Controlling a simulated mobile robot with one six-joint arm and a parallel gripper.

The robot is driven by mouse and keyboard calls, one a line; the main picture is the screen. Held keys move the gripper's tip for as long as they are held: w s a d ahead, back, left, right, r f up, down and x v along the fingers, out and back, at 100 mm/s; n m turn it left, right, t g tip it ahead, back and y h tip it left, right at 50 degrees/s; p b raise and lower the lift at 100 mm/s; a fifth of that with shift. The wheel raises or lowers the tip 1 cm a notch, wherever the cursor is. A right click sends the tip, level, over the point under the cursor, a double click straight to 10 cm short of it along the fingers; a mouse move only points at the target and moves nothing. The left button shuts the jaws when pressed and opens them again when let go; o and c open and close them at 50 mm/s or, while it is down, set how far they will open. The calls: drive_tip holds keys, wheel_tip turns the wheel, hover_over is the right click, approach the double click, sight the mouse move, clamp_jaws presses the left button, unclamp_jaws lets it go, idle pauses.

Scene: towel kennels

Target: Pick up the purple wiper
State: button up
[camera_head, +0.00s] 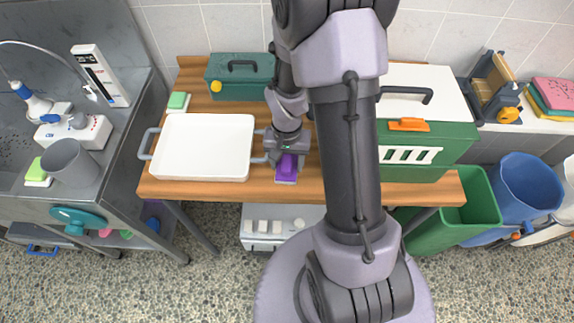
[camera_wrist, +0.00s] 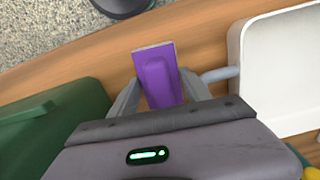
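The purple wiper (camera_head: 287,168) lies near the front edge of the wooden table (camera_head: 225,189), right of the white tray. It has a pale base edge and a raised purple handle, and it also shows in the wrist view (camera_wrist: 155,75). My gripper (camera_head: 287,158) is low over the wiper, pointing down at it. In the wrist view my gripper (camera_wrist: 160,88) is open, with one finger on each side of the wiper. The fingers are very close to its sides; whether they touch it is hard to see. The wiper's near end is hidden behind my gripper body.
A white tray (camera_head: 205,147) with grey handles stands close left of my gripper. A green toolbox (camera_head: 241,89) is behind, with a green-and-white sponge (camera_head: 178,102) to its left. A large green box with white lid (camera_head: 416,92) stands on the right.

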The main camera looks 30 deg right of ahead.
sight(287, 160)
drive_tip(key=shift+c, duration=0.7)
wheel_tip(287, 160, up, 10)
drive_tip(key=p, duration=0.3)
drive_tip(key=shift+p, duration=0.3)
